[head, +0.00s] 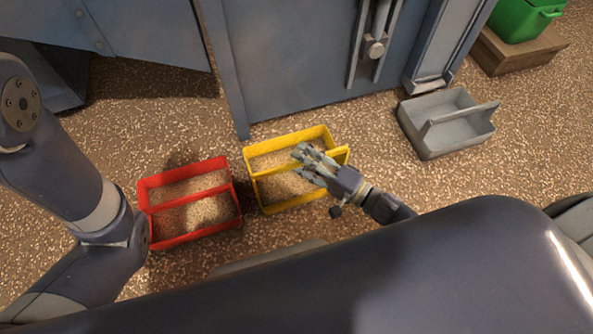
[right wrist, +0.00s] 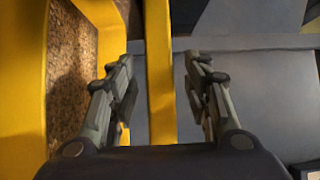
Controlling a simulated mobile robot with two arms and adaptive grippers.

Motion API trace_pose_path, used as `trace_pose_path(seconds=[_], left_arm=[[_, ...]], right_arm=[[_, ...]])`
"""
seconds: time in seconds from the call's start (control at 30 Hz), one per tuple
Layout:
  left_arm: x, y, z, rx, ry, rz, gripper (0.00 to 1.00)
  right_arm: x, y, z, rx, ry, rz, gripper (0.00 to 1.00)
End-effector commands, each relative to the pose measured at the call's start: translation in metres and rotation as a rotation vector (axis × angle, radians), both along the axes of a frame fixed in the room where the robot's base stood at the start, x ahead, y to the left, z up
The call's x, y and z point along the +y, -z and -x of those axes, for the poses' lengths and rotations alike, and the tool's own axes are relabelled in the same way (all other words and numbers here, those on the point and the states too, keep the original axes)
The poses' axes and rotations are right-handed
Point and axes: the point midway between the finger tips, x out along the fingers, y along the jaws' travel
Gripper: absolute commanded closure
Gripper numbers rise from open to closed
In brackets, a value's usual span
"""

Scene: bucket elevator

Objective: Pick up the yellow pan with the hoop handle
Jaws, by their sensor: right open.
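The yellow pan (head: 288,142) sits on the speckled floor in the middle of the head view, with a bar-like hoop handle running lengthwise across it. My right gripper (head: 301,163) reaches in from the right over the pan and hides part of the handle. In the right wrist view a yellow bar (right wrist: 159,70), which looks like the handle, stands between the two open fingers, with a gap on each side. Whether the fingers are low enough to straddle it is hard to tell. My left arm shows at the left, but its gripper is not in view.
A red pan (head: 190,236) of similar shape stands just left of the yellow one. A grey pan (head: 437,150) stands to the right. A blue-grey metal housing (head: 290,60) rises behind. A green container (head: 518,20) rests on a wooden block (head: 515,55) at the far right.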

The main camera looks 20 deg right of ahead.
Motion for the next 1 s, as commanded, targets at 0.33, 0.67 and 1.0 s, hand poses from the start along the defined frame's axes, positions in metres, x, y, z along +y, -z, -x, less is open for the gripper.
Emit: trace_pose_path(seconds=[0.33, 0.67, 1.0], left_arm=[[0.0, 0.0, 0.0, -0.001, 0.0, -0.001, 0.6], [0.0, -0.001, 0.0, 0.0, 0.0, -0.001, 0.6], [0.0, -0.014, 0.0, 0.0, 0.0, -0.001, 0.6]], right_arm=[[0.0, 0.0, 0.0, 0.0, 0.0, 0.0, 1.0], [0.0, -0.004, -0.001, -0.008, -0.002, -0.006, 1.0], [0.0, -0.017, -0.001, -0.009, -0.002, -0.007, 1.0]])
